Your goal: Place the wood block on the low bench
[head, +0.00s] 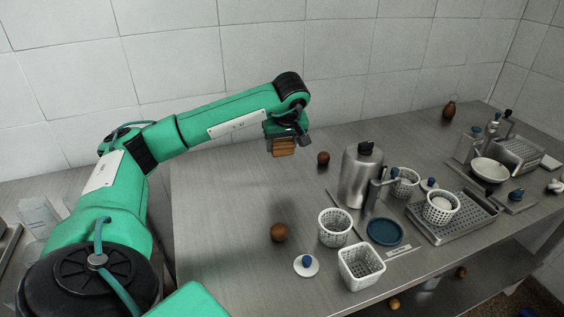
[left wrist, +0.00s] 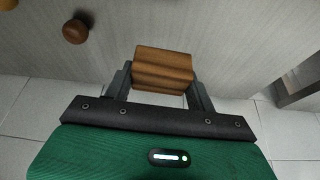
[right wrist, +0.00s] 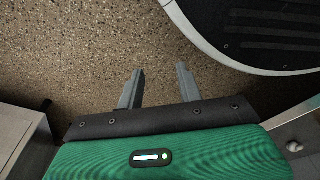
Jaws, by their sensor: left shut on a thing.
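The wood block (head: 284,148) is a brown, ridged piece held in my left gripper (head: 285,138) above the back part of the steel table. In the left wrist view the wood block (left wrist: 163,72) sits between the two fingers, which touch its sides. My right gripper (right wrist: 158,88) is open and empty over a speckled floor, and it is out of the head view. A lower surface (head: 437,297) shows beneath the table's front edge; I cannot tell whether it is the low bench.
White perforated baskets (head: 335,228), a steel bottle (head: 357,178), a blue dish (head: 386,231) and a drip tray (head: 460,226) crowd the right. The table's left part is clear.

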